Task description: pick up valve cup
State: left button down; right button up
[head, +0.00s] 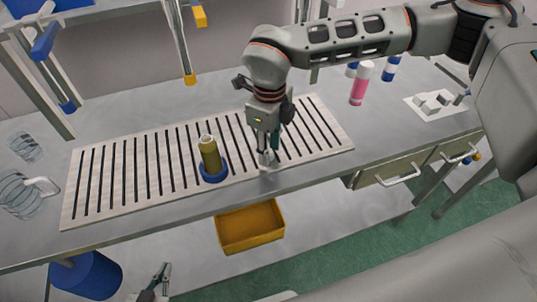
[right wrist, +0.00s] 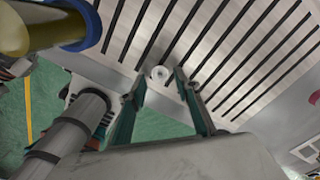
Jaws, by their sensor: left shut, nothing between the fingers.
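The valve cup (right wrist: 158,73), a small pale round piece, lies near the front edge of the slatted board. In the right wrist view it sits just beyond and between my right gripper's fingertips. My right gripper (right wrist: 158,88) is open, its fingers apart on either side. In the head view my right gripper (head: 268,158) points down at the board's front edge, and its fingers largely cover the cup. Whether they touch it I cannot tell. My left gripper (head: 163,272) is shut and empty, low in front of the table.
A gold can (head: 209,155) stands in a blue ring holder (head: 214,175) left of my right gripper. A yellow bin (head: 250,228) sits below the table edge. Pink and blue-white cans stand at the back right by a white sheet with grey blocks. The slatted board (head: 85,205) is mostly bare.

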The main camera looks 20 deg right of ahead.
jog(key=shift+f, duration=0.7)
jog(key=c, duration=0.6)
pick_arm(q)
jog(key=shift+w+r, duration=0.2)
jog(key=shift+r, duration=0.15)
pick_arm(e)
jog(key=shift+r, duration=0.15)
